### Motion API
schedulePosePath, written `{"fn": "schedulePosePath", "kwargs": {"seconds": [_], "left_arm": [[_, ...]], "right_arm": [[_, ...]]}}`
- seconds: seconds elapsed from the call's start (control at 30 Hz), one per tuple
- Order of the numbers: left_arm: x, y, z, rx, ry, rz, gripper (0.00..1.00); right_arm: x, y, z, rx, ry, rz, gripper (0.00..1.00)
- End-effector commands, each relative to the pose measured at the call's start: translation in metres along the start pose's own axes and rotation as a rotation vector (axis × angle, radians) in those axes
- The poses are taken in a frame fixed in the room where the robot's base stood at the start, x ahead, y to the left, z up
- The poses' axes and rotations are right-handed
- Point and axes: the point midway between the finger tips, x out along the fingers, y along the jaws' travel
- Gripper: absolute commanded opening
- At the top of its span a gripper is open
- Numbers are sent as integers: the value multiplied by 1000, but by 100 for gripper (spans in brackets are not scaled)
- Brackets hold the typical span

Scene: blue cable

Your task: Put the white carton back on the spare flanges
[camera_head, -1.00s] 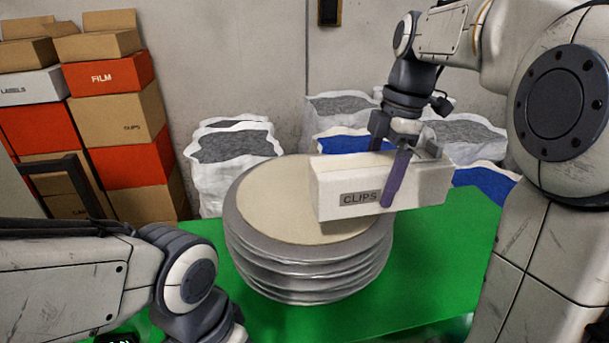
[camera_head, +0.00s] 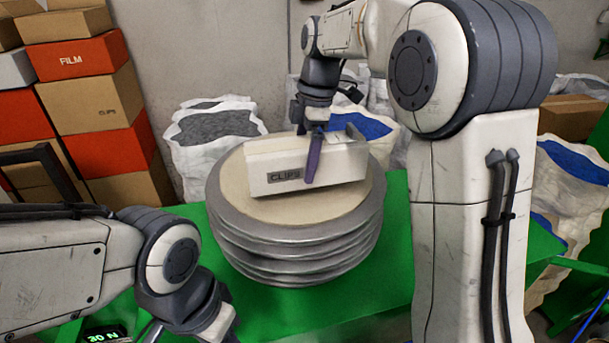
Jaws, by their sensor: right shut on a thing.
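The white carton (camera_head: 345,168), labelled CLIPS, is over the top of the spare flanges (camera_head: 295,250), a round grey stack with a beige top. It looks level and lies over the middle of the stack top; I cannot tell whether its underside touches. My right gripper (camera_head: 322,160) reaches down from above and is shut on the carton, with one purple finger across its front face. My left arm comes in at the lower left; its gripper's fingers are not visible.
The stack stands on a green table (camera_head: 385,275). Stacked orange and brown boxes (camera_head: 95,105) stand at the left. White sacks (camera_head: 210,150) stand behind the table, and another sack (camera_head: 570,205) is at the right. A beige wall closes the back.

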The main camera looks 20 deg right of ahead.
Motion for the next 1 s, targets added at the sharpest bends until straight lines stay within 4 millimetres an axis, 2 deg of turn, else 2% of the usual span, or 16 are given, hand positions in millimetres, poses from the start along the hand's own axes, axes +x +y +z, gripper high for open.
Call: {"fn": "schedulePosePath", "kwargs": {"seconds": [0.13, 0.43, 0.87, 0.9, 1.0], "left_arm": [[7, 0, 0, 0, 0, 0, 42], [39, -3, 2, 3, 0, 0, 42], [40, -3, 2, 4, 0, 0, 42], [39, -3, 2, 4, 0, 0, 42], [39, -3, 2, 4, 0, 0, 42]], "right_arm": [[6, 1, 0, 0, 1, 5, 0], [39, 1, 5, -1, 1, 5, 0], [41, 1, 6, -1, 1, 4, 0], [42, 0, 6, 0, 0, 1, 100], [42, 0, 6, 0, 0, 0, 100]]}}
